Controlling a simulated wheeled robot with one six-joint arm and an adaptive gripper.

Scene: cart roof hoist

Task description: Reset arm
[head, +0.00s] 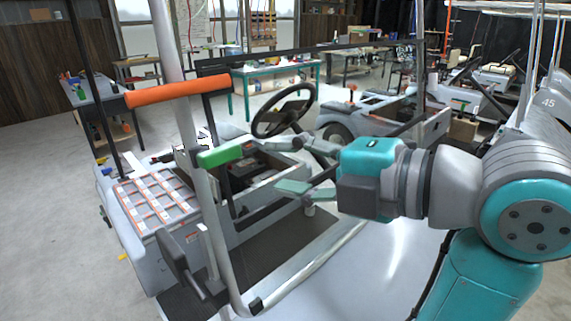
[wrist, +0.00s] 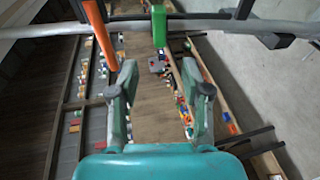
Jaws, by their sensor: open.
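My gripper (head: 283,167) is open and empty, with its two fingers spread and pointing left over the cart (head: 345,255). In the head view, a green grip (head: 220,156) on the upright metal pole (head: 205,215) lies left of the fingertips. An orange bar (head: 178,90) is higher and further left. In the wrist view, my gripper (wrist: 162,85) has a clear gap between its fingers. The green grip (wrist: 159,26) shows beyond that gap, apart from the fingers, and the orange bar (wrist: 98,28) is to its left.
The cart's steering wheel (head: 283,110) stands behind my gripper. A dark horizontal bar (head: 300,58) crosses above it. A teal-framed workbench (head: 240,74) and other carts are further back. Grey floor (head: 40,190) is clear at the left.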

